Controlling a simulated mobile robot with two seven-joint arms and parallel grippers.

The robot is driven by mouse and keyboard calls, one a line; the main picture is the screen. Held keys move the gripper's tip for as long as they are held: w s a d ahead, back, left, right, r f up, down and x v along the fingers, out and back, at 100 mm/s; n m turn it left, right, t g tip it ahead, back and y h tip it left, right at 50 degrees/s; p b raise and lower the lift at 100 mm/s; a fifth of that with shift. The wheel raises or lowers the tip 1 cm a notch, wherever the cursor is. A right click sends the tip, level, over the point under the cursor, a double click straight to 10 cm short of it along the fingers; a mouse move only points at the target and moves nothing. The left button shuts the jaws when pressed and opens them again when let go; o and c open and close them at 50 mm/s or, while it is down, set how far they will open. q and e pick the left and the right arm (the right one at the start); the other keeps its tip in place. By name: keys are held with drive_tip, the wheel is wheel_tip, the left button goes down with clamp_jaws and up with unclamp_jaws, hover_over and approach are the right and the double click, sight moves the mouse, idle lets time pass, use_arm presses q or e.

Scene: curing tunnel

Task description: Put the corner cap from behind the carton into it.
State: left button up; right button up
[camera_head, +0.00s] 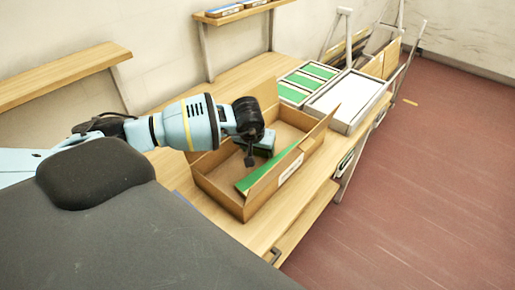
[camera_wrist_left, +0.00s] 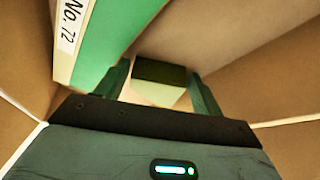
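The open cardboard carton (camera_head: 232,203) stands on the wooden bench, its flaps raised. My left gripper (camera_head: 258,156) reaches down into it from the left. In the left wrist view, a small block with a dark olive top and a pale face (camera_wrist_left: 158,92), apparently the corner cap, sits between the fingertips of my left gripper (camera_wrist_left: 160,84). The fingers look shut on it, though contact on the right side is hard to see. In the head view the cap is hard to make out. My right gripper is not in view.
A long green piece (camera_head: 258,176) lies along the carton's near right side; a label reading "No. 72" (camera_wrist_left: 73,22) shows beside green in the wrist view. Behind stand a tray with green panels (camera_head: 291,94) and a pale-topped tray (camera_head: 344,103). Shelves line the wall.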

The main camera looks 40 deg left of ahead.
use_arm(q)
drive_tip(key=shift+r, duration=0.55)
drive_tip(key=v, duration=1.1)
drive_tip(key=shift+s+p, duration=0.25)
drive_tip(key=shift+p, duration=0.15)
drive_tip(key=shift+r, duration=0.1)
